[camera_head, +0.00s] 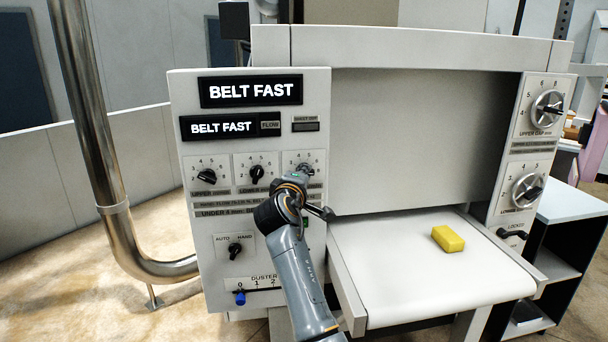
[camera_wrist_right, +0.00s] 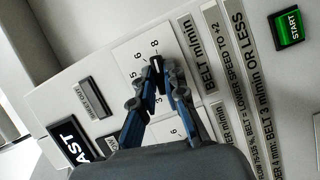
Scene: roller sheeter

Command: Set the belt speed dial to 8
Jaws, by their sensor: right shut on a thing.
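The belt speed dial (camera_wrist_right: 146,50) is on the white panel beside the label "BELT m/min" in the right wrist view. Its scale shows numbers including 5, 6 and 8. My right gripper (camera_wrist_right: 159,72) is shut on the dial's dark knob. The fingers hide most of the knob; the bit showing between the fingertips lies close to the 8, but its exact setting is hard to read. In the head view my right gripper (camera_head: 302,173) is at the rightmost dial of the upper row, covering much of it. My left gripper is not in view.
Two displays (camera_head: 250,91) read "BELT FAST". Two black dials (camera_head: 207,177) (camera_head: 257,174) sit left of the gripped one. An auto/hand switch (camera_head: 235,250) and a blue duster knob (camera_head: 240,298) are below. A yellow block (camera_head: 448,239) lies on the white belt (camera_head: 400,270). A green START button (camera_wrist_right: 289,28) is nearby.

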